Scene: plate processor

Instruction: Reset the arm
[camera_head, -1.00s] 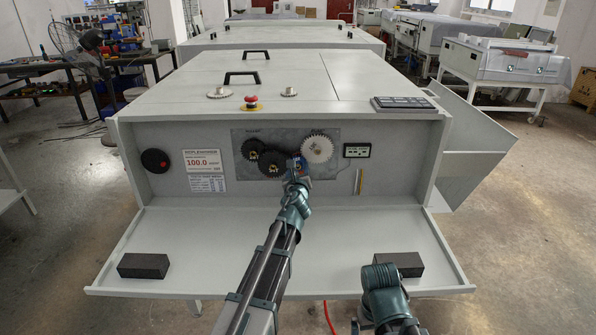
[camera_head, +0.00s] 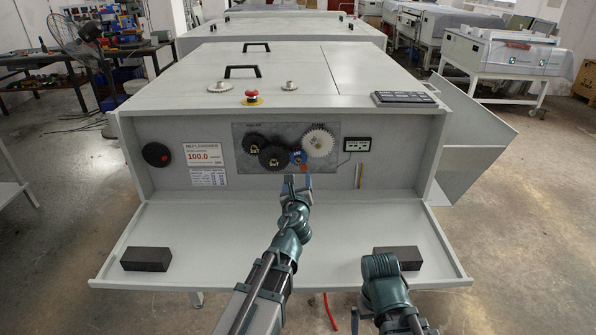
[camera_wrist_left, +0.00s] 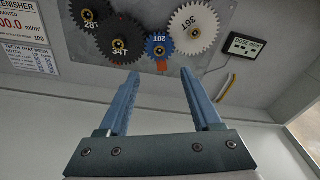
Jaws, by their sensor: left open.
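My left gripper (camera_head: 297,183) is open and empty in front of the gear panel, just below the small blue gear. In the left wrist view its two blue fingers (camera_wrist_left: 158,95) stand apart with nothing between them. The blue 20T gear (camera_head: 298,158) sits on the panel between the black 34T gear (camera_head: 273,157) and the white 36T gear (camera_head: 319,143). The black 28T gear (camera_head: 254,143) is at the upper left. In the left wrist view the blue gear (camera_wrist_left: 158,45) lies beyond the fingertips. My right arm is at the bottom right; its gripper is out of view.
The opened front panel (camera_head: 210,230) forms a shelf below, with a dark block (camera_head: 146,259) at left and another (camera_head: 397,257) at right. A small display (camera_head: 357,144) is right of the gears.

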